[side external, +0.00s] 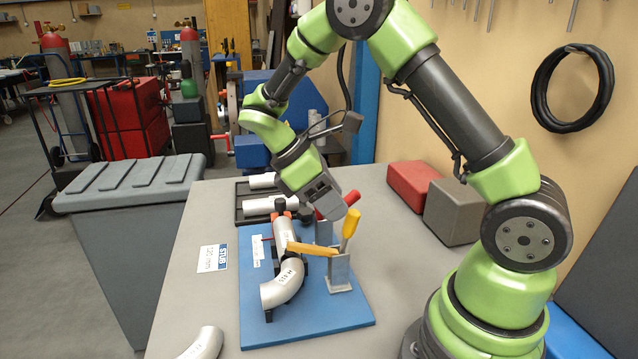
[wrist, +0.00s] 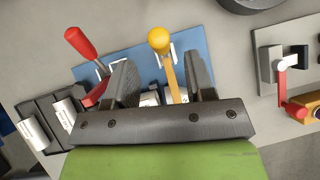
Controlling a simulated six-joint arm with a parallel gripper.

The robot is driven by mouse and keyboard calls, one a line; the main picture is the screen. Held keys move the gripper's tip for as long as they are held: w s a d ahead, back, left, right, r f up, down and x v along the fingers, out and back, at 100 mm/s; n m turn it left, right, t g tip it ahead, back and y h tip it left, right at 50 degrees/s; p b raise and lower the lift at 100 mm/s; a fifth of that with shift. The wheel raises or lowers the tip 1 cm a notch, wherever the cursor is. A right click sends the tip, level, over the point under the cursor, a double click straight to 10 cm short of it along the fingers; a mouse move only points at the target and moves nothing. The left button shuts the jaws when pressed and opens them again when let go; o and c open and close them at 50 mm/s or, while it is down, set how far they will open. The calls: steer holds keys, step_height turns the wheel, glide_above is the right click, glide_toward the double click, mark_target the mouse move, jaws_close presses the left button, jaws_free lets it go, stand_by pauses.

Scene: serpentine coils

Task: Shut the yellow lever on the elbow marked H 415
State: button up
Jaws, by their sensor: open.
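A silver pipe elbow (side external: 284,284) lies at the near end of a blue plate (side external: 330,312); its dark marking is too small to read surely. Beside it, the yellow lever (side external: 350,224) has its handle standing up, tilted slightly, and a yellow bar reaching left over the elbow. My gripper (side external: 336,207) is open above the plate, near and behind the yellow handle. In the wrist view, my gripper's fingers (wrist: 160,80) stand either side of the yellow lever (wrist: 159,41), with its bar between them. I cannot tell whether they touch it. Much of the elbow is hidden there.
A red lever (wrist: 80,44) stands left of the fingers, on the same plate. A rack with white tubes (side external: 263,206) lies behind the plate. Red (side external: 413,186) and grey (side external: 452,210) blocks stand at the right. The left of the table holds a STUB label (side external: 212,258).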

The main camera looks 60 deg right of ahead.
mark_target(351, 236)
steer(key=shift+v, duration=2.2)
steer(key=s+d+f, duration=0.1)
steer(key=f, duration=0.1)
steer(key=s+d+f+t+y, duration=0.1)
steer(key=s+f, duration=0.1)
steer(key=f, duration=0.1)
steer(key=s+d+f+t, duration=0.1)
steer(key=s+f, duration=0.1)
steer(key=shift+s+d+f+y, duration=0.2)
steer(key=shift+y, duration=0.2)
jaws_close()
